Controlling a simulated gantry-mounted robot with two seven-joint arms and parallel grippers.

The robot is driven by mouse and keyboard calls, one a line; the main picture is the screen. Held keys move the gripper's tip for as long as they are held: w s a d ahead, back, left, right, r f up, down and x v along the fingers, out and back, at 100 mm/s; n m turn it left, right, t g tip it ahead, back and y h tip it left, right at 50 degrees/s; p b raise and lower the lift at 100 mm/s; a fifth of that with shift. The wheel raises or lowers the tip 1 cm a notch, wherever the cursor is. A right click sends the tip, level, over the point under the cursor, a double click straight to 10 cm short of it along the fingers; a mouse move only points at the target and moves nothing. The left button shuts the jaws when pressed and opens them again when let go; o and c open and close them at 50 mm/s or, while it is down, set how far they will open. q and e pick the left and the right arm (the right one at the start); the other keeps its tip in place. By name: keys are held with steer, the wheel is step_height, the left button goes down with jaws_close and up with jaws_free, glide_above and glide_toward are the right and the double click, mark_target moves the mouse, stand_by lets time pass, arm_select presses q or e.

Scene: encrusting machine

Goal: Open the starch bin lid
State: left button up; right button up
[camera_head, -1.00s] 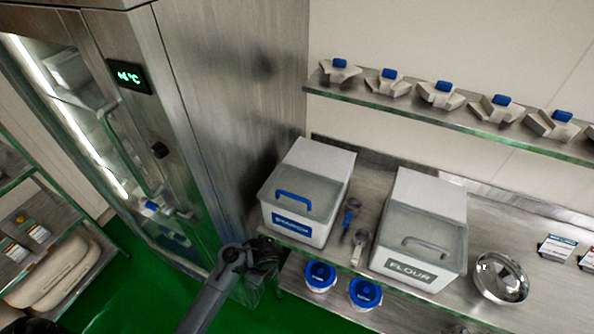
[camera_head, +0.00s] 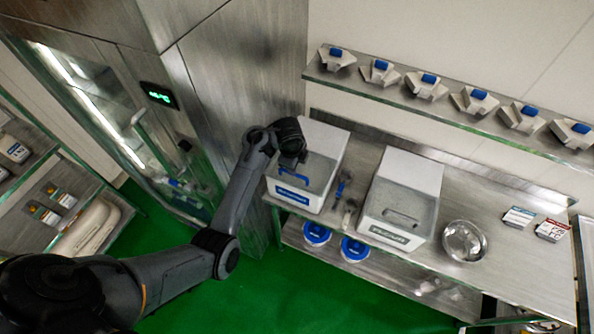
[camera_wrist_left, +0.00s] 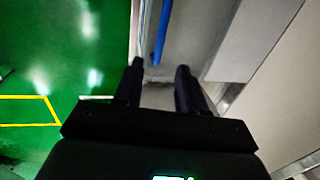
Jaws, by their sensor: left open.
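The starch bin (camera_head: 313,201) is the white box with a blue front label, at the left end of the steel counter. Its clear sloping lid (camera_head: 322,173) is down, with a blue handle (camera_head: 295,176) on it. My left gripper (camera_head: 298,160) is above the lid by the handle and hides part of the bin. In the left wrist view, the blue handle (camera_wrist_left: 163,30) runs lengthwise just beyond the gap between the open, empty fingers (camera_wrist_left: 158,70). I cannot tell the exact height above it. My right gripper is not in view.
A FLOUR bin (camera_head: 388,232) stands to the right, with scoops (camera_head: 345,186) between the bins. A steel bowl (camera_head: 464,241) is further right. A tall steel cabinet (camera_head: 215,80) stands close on the left. A shelf (camera_head: 440,103) with blue-topped parts hangs above.

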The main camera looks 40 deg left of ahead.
mark_target(298, 175)
arm_select(q)
steer(key=f, duration=0.2)
steer(key=w+f, duration=0.1)
steer(key=f, duration=0.5)
steer(key=shift+w+a, duration=0.25)
jaws_close()
